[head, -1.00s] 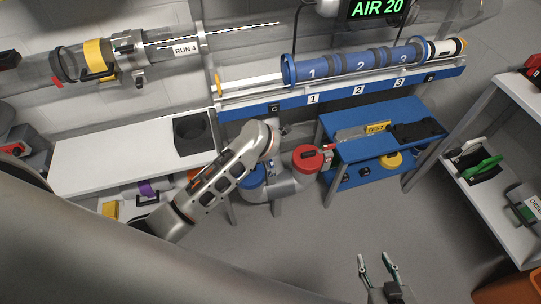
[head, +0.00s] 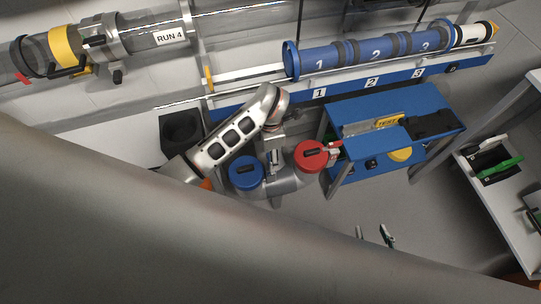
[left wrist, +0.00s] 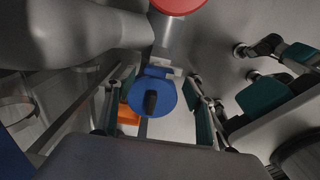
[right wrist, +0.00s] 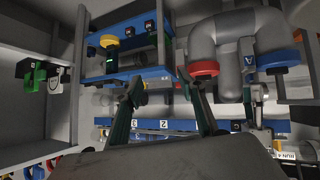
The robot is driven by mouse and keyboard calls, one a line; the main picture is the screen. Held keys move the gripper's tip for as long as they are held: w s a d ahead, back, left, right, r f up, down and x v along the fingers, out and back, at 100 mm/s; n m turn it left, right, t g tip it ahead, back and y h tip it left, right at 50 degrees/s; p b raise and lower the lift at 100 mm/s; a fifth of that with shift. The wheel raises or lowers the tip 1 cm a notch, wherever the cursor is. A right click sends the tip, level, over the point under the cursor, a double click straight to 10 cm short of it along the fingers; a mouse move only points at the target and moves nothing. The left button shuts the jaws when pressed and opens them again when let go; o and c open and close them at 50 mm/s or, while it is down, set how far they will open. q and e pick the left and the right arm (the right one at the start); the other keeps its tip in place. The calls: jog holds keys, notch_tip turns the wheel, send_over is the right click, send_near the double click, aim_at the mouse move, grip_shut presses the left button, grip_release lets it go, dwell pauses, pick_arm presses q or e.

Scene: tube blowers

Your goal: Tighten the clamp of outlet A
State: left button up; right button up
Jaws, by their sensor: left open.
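A grey U-shaped pipe (head: 278,184) has a blue disc-like end (head: 246,173) and a red one (head: 311,155); each carries a dark bar. In the right wrist view a small "A" label (right wrist: 249,59) sits beside the blue end (right wrist: 278,60). I cannot make out a separate clamp for certain. My left gripper (left wrist: 158,108) is open, its teal-padded fingers on either side of the blue disc (left wrist: 152,92) in the left wrist view; contact cannot be told. My right gripper (head: 374,236) is open and empty, in front of the pipe; it also shows in the right wrist view (right wrist: 165,100).
A blue bench (head: 360,120) with tools stands right of the pipe. A blue numbered tube (head: 370,52) lies on a rail behind. A clear tube marked RUN 4 (head: 145,30) crosses upper left. A white shelf (head: 505,215) stands at right. Floor in between is open.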

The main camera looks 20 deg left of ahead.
pick_arm(q)
notch_tip(320, 180, down, 2)
jog(key=shift+f+b, duration=0.25)
jog(key=shift+b, duration=0.05)
jog(key=shift+f, duration=0.4)
pick_arm(e)
jog(key=shift+w+d+r, duration=0.1)
jog(key=shift+w+r, duration=0.15)
jog(key=shift+w, duration=0.3)
jog(key=shift+w+d+r, duration=0.1)
jog(key=shift+w+r, duration=0.15)
jog(key=shift+w, duration=0.25)
pick_arm(q)
jog(key=c, duration=1.1)
pick_arm(e)
jog(key=shift+s+a+f, duration=0.1)
jog(key=shift+s+f, duration=0.25)
